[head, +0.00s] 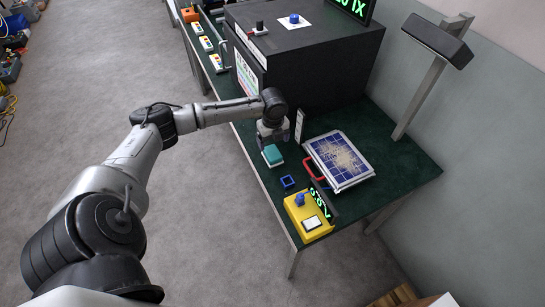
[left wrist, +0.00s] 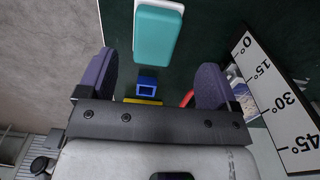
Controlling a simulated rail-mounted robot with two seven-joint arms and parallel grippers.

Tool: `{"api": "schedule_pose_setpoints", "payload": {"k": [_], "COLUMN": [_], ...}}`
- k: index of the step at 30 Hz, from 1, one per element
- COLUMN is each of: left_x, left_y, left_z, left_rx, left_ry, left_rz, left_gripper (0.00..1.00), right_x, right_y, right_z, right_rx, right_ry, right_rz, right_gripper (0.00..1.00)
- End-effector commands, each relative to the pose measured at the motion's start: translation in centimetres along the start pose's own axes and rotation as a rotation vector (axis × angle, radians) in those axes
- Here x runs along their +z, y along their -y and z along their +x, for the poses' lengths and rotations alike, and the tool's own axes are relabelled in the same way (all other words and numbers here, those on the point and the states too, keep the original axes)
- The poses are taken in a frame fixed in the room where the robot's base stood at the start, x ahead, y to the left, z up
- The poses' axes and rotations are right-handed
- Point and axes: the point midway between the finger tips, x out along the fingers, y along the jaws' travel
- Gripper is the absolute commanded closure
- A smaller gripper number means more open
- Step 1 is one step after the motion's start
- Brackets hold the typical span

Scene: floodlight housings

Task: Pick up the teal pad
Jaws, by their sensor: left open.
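The teal pad (head: 273,156) is a small rounded block with a pale base, near the front edge of the dark green table. It also shows at the top middle of the left wrist view (left wrist: 157,36). My left gripper (head: 270,140) is open just behind and above the pad in the head view. In the left wrist view its two purple-grey fingers (left wrist: 154,78) stand wide apart, with nothing between them. The pad appears beyond the fingertips. My right gripper is not in view.
A blue square frame (head: 288,182) and a yellow box (head: 308,217) with a blue knob lie nearer. A blue-gridded panel (head: 340,159) with a red handle lies to the right. A large black box (head: 315,60) stands behind. An angle-marked board (left wrist: 282,100) is at right.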

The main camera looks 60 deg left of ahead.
Motion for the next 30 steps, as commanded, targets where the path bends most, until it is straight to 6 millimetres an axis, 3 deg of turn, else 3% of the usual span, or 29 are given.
{"api": "schedule_pose_setpoints", "payload": {"k": [11, 21, 30], "left_x": [-0.2, -0.7, -0.7], "left_y": [-0.1, -0.6, -0.6], "left_z": [1.8, 5.9, 6.2], "left_rx": [0.001, 0.0, 0.0], "left_ry": [0.001, 0.001, 0.002], "left_rz": [0.0, -0.001, 0.0], "left_gripper": [0.15, 0.15, 0.17], "right_x": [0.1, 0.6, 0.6], "right_y": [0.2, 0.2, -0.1], "right_z": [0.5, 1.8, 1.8], "right_rx": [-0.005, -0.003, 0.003], "right_ry": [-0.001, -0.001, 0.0], "right_rz": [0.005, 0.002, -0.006], "right_gripper": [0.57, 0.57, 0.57]}}
